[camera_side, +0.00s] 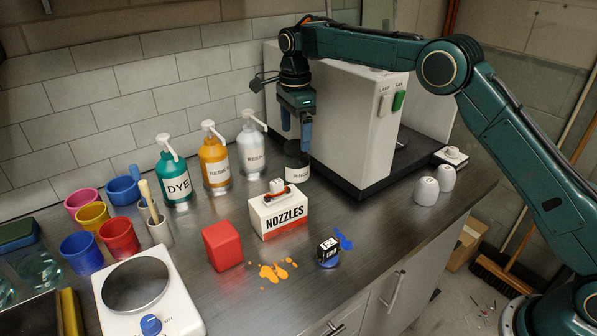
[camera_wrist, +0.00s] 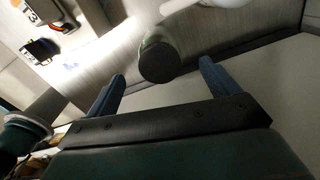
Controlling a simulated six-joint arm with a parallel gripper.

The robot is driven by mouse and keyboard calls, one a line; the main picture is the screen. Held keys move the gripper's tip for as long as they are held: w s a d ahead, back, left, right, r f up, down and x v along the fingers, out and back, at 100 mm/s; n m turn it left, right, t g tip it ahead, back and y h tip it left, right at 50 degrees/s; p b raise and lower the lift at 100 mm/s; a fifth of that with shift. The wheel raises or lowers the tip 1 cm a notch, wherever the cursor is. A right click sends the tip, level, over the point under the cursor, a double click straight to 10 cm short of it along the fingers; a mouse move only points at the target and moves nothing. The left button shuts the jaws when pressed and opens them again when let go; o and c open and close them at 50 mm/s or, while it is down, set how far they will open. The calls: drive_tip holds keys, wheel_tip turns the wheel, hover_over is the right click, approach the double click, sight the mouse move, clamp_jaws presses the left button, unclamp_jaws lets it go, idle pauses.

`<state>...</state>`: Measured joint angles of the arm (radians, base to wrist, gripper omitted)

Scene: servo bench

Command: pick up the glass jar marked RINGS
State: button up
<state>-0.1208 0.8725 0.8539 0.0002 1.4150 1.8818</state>
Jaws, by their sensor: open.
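The glass jar (camera_side: 297,174) has a dark lid and a white label, whose lettering is small but looks like RINGS. It stands on the bench beside the large white machine. In the wrist view the jar (camera_wrist: 160,62) shows lid-on, near the middle. My gripper (camera_side: 296,132) points down just above the jar in the side view, its blue fingers apart. In the wrist view my gripper (camera_wrist: 162,72) is open, with a fingertip to either side of the lid. No contact with the jar is visible.
The white machine (camera_side: 350,120) stands close on the right. A white pump bottle (camera_side: 251,150) stands left of the jar, beside the amber (camera_side: 214,162) and DYE (camera_side: 174,178) bottles. The NOZZLES box (camera_side: 279,214) is in front.

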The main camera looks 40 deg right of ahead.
sight(296, 146)
drive_tip(key=shift+f, duration=1.1)
drive_tip(key=shift+f, duration=0.1)
drive_tip(key=shift+f, duration=2.5)
drive_tip(key=shift+c, duration=0.2)
drive_tip(key=c, duration=1.1)
